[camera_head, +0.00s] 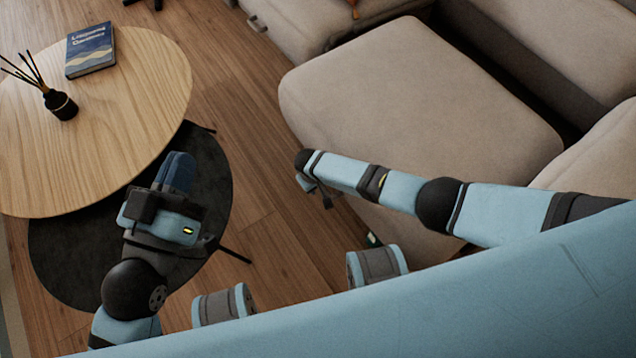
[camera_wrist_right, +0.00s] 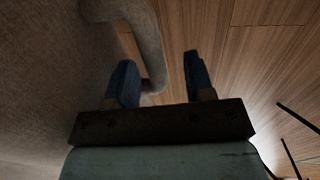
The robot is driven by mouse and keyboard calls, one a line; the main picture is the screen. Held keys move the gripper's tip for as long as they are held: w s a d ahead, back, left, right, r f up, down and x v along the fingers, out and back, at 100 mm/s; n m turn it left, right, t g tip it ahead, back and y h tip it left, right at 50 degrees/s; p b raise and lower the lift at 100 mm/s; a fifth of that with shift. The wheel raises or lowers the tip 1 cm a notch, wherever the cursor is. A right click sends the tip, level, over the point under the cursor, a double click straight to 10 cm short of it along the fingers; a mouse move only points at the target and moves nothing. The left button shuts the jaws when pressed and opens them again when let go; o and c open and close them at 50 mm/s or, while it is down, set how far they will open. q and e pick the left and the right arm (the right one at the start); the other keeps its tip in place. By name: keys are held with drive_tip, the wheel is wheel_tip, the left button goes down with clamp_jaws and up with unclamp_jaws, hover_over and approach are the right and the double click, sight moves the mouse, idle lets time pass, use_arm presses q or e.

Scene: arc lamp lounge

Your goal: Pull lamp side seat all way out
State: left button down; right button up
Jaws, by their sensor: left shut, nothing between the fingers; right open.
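A large beige sofa seat (camera_head: 420,100) fills the middle right of the head view, with a dark gap between it and the sofa part behind it. No lamp shows. In the right wrist view, a beige pull loop (camera_wrist_right: 151,45) stands off the fabric front (camera_wrist_right: 45,80), and its lower end appears between my fingers. My right gripper (camera_wrist_right: 160,80) is open; I cannot tell whether it touches the loop. In the head view the right wrist hangs at the seat's front left edge, its fingers mostly hidden. My left gripper (camera_head: 178,170) is shut and empty, over the dark round lower table.
A round wooden table (camera_head: 130,130) at left carries a blue book (camera_head: 90,50) and a reed diffuser (camera_head: 60,104). A dark round lower table (camera_head: 70,265) stands under it. Another beige seat (camera_head: 300,22) is at the top. Bare wooden floor (camera_head: 235,90) lies between table and seat.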

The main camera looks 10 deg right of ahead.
use_arm(q)
drive_tip(key=s+a+f+g+y+p, duration=0.1)
drive_tip(key=a+f+g+y+p, duration=0.3)
drive_tip(key=f, duration=0.5)
drive_tip(key=shift+s+a+f+n+g+p, duration=0.25)
drive_tip(key=shift+n+g+p, duration=0.05)
drive_tip(key=shift+p, duration=0.85)
use_arm(e)
wheel_tip(320, 180, up, 13)
drive_tip(key=a, duration=0.2)
drive_tip(key=shift+s+a, duration=0.25)
drive_tip(key=shift+s, duration=0.2)
drive_tip(key=shift+f, duration=0.1)
